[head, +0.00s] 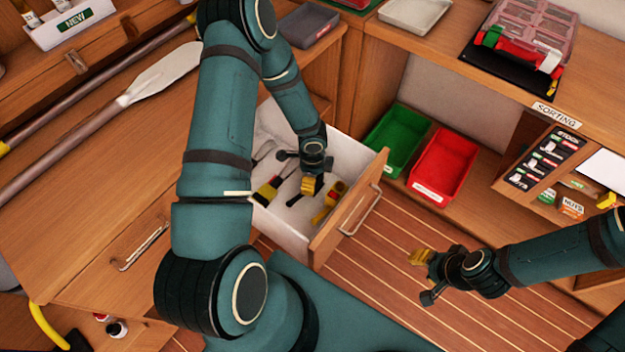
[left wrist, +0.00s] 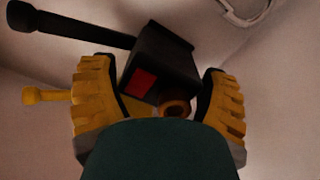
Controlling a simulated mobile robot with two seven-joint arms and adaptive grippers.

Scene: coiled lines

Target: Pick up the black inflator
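The black inflator (left wrist: 165,62) shows in the left wrist view as a dark boxy body with a red square and a long dark handle to the upper left. It lies between my left gripper's two yellow fingers (left wrist: 158,95), which are spread apart around it. In the head view my left gripper (head: 311,185) is down in the open drawer (head: 335,236) and covers most of the inflator; a thin dark piece (head: 295,199), apparently its handle, shows beside it. My right gripper (head: 420,257) is over the floor, apart from everything; its finger opening is unclear.
Yellow-and-black tools (head: 268,190) lie left of my left gripper, and a yellow one (head: 333,200) lies right. A yellow handle (left wrist: 45,96) is close by one finger. The drawer's walls enclose them. Green (head: 398,140) and red (head: 443,165) bins stand to the right.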

